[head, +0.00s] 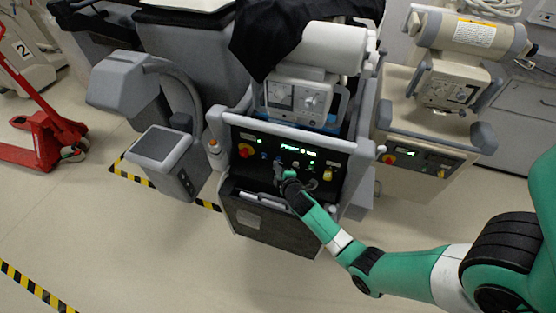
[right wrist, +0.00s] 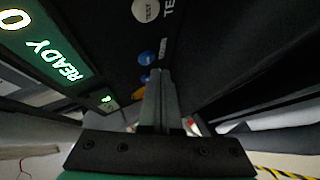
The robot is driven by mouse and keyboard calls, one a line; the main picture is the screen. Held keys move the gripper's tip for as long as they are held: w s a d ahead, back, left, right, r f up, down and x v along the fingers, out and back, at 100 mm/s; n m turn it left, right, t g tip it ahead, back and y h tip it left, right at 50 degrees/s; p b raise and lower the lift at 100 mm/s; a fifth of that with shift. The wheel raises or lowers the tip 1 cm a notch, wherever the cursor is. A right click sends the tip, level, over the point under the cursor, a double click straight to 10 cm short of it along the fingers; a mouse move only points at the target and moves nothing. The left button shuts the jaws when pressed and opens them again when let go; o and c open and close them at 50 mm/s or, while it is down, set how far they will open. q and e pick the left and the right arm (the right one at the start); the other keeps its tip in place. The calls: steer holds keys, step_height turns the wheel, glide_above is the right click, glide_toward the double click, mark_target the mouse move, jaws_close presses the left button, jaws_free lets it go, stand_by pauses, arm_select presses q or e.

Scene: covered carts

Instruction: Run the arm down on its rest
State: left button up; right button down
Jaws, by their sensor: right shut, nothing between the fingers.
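The middle cart's dark control panel (head: 290,150) carries a green lit display, a red knob on yellow (head: 246,150) and small buttons. A cream tube head (head: 335,47) sits above it at the top of the cart, partly under a black cloth (head: 270,30); its arm and rest are mostly hidden. My right gripper (head: 283,178) is shut and empty at the panel's lower middle. In the right wrist view its fingertips (right wrist: 160,74) lie close beside two blue buttons (right wrist: 147,58); I cannot tell whether they touch. A grey TEST button (right wrist: 146,10) and a READY display (right wrist: 55,55) show there. My left gripper is not in view.
A second cream cart (head: 420,150) with its own panel stands close on the right. A grey C-shaped unit (head: 150,105) stands left. A red pallet jack (head: 45,130) is at far left. Open floor with yellow-black tape (head: 35,288) lies in front.

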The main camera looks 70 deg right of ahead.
steer(key=shift+s+a+b, duration=0.15)
steer(key=shift+a+b, duration=0.15)
steer(key=shift+a, duration=2.2)
